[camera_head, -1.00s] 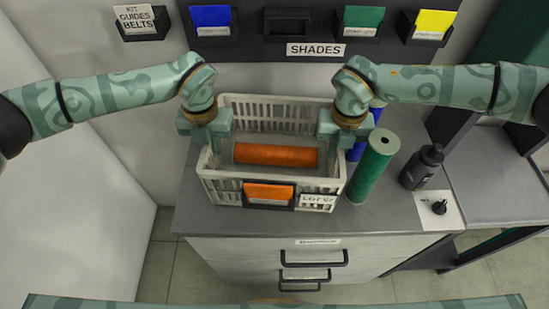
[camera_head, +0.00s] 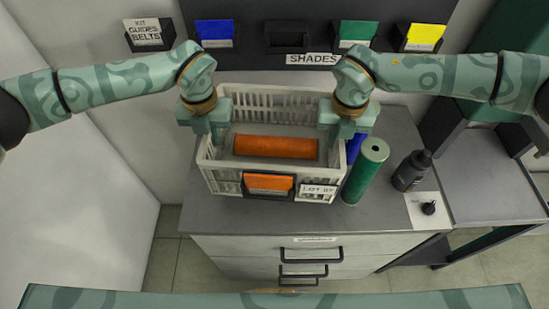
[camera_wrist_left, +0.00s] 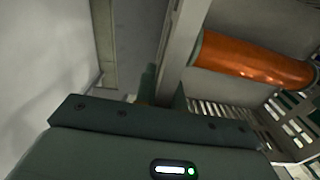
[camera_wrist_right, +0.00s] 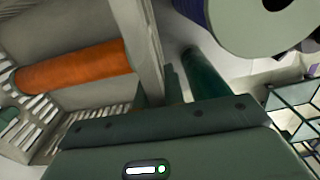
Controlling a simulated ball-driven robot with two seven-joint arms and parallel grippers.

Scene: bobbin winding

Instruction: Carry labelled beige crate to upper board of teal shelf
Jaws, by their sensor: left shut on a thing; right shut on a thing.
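The beige crate (camera_head: 222,182) is at the middle of the head view, with slotted walls, an orange card and a "LOT 57"-like label (camera_head: 317,190) on its front. An orange roll (camera_head: 276,147) lies inside it; it also shows in the left wrist view (camera_wrist_left: 255,62) and the right wrist view (camera_wrist_right: 75,66). My left gripper (camera_head: 208,130) is shut on the crate's left wall. My right gripper (camera_head: 342,128) is shut on its right wall. The crate is over the cabinet top; I cannot tell whether it touches it. The teal shelf is not clearly identifiable.
A green roll (camera_head: 365,172) and a blue roll (camera_head: 354,149) stand close by the crate's right side. A dark bottle (camera_head: 410,172) and a white card with a black knob (camera_head: 427,209) are further right. The wall board (camera_head: 258,58) with bins is behind. A grey-topped unit (camera_head: 490,180) stands at right.

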